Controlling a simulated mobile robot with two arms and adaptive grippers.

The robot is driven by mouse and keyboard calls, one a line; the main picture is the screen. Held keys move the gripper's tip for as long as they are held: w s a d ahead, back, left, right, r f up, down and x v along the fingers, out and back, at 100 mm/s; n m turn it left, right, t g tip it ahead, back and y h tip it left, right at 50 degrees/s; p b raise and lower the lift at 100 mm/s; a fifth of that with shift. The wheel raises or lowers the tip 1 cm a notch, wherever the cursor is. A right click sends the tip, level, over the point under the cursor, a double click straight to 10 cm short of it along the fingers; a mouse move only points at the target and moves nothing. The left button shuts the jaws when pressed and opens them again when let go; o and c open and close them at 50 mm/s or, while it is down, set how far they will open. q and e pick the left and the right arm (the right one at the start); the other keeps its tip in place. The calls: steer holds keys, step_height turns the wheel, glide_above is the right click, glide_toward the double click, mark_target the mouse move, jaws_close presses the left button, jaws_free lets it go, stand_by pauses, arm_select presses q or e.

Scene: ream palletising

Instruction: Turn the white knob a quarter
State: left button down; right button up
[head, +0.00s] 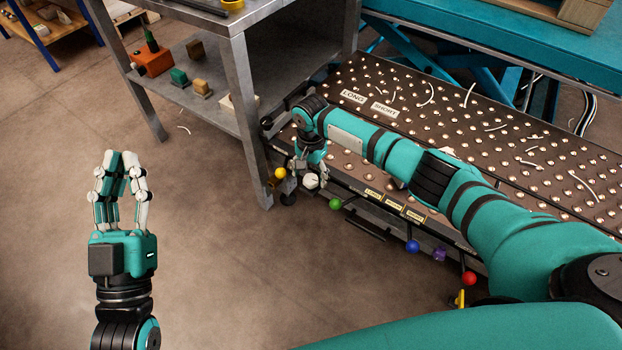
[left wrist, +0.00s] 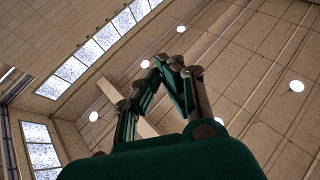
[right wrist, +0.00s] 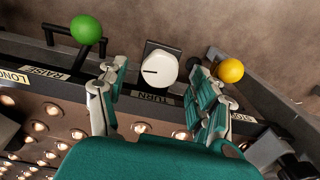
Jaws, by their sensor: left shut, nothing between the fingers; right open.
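The white knob (right wrist: 160,70) is round with a dark pointer line, mounted on a dark plate beside a "TURN" label (right wrist: 153,97) in the right wrist view. In the head view the white knob (head: 311,181) shows just below my right gripper (head: 309,168). My right gripper is open; in the right wrist view its fingers (right wrist: 160,85) stand apart on either side of the knob's line, and I cannot tell whether they touch it. My left gripper (head: 121,158) is shut and empty, raised over bare floor; its fingertips meet in the left wrist view (left wrist: 170,62).
A green ball (right wrist: 86,29) and a yellow ball (right wrist: 230,70) flank the knob. Blue (head: 412,246), purple (head: 439,254) and red (head: 469,278) knobs lie further right along the edge of the ball-studded table (head: 480,125). A grey shelf (head: 240,90) stands close left of my right gripper.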

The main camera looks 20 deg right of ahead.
arm_select(q)
steer(key=shift+s+a+r+t+h, duration=0.1)
steer(key=shift+s+r+t+h, duration=0.2)
steer(key=shift+s+r+t, duration=0.9)
arm_select(e)
steer(key=shift+f, duration=0.85)
arm_select(q)
steer(key=shift+w+r, duration=0.1)
steer(key=shift+w, duration=0.05)
